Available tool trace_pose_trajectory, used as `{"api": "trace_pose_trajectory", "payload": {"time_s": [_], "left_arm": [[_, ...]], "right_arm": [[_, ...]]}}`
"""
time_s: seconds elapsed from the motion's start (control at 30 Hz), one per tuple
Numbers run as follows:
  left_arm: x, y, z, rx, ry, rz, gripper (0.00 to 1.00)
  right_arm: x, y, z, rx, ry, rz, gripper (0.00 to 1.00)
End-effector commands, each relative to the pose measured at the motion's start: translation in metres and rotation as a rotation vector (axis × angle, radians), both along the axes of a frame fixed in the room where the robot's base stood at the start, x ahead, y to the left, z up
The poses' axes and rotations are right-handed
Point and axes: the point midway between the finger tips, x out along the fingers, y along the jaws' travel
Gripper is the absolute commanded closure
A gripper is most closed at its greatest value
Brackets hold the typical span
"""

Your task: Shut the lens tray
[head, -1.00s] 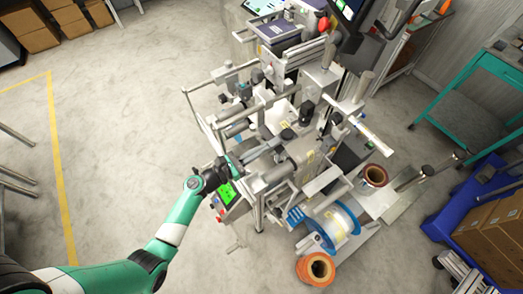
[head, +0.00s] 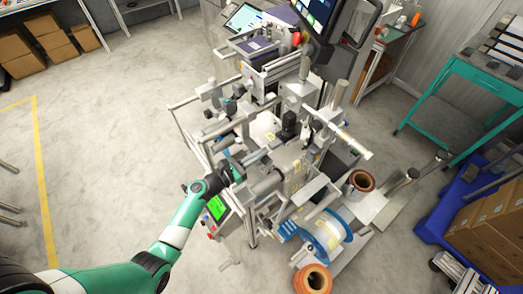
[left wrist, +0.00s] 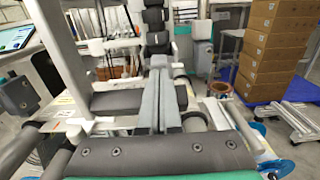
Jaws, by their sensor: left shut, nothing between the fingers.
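My left gripper (head: 260,153) reaches from the left over the near side of a grey-white reel machine (head: 300,92). Its two grey fingers are together with nothing between them. In the left wrist view, the gripper (left wrist: 158,66) points forward among the machine's bars and rollers. A dark grey padded bar or block (left wrist: 120,101) lies just left of the fingers; I cannot tell if they touch it. I cannot tell which part of the machine is the lens tray. My right gripper is not in view.
A green-lit panel (head: 216,207) sits below the left hand. A blue-flanged reel (head: 328,232) and copper-coloured spools (head: 312,279) stand at the machine's front right. A teal bench (head: 472,85) and a blue pallet (head: 437,222) are at right.

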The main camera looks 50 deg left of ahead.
Motion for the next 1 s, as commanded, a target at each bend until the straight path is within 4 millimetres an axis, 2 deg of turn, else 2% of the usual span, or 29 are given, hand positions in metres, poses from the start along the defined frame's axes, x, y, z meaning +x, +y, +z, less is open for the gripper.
{"api": "trace_pose_trajectory", "payload": {"time_s": [0.07, 0.3, 0.43, 0.6, 1.0], "left_arm": [[-0.011, -0.004, 0.002, -0.002, 0.002, -0.007, 1.0], [-0.076, -0.002, 0.002, -0.003, 0.001, -0.004, 1.0], [-0.099, -0.002, 0.002, -0.003, -0.001, -0.006, 1.0], [-0.111, -0.003, 0.001, -0.002, -0.002, -0.009, 1.0], [-0.11, -0.006, 0.001, -0.001, -0.003, -0.016, 1.0]], "right_arm": [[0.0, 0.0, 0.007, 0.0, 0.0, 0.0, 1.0], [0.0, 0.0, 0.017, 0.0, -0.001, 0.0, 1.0], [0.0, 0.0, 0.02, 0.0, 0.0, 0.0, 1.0], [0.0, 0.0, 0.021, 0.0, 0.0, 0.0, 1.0], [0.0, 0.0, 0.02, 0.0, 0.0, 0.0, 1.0]]}}
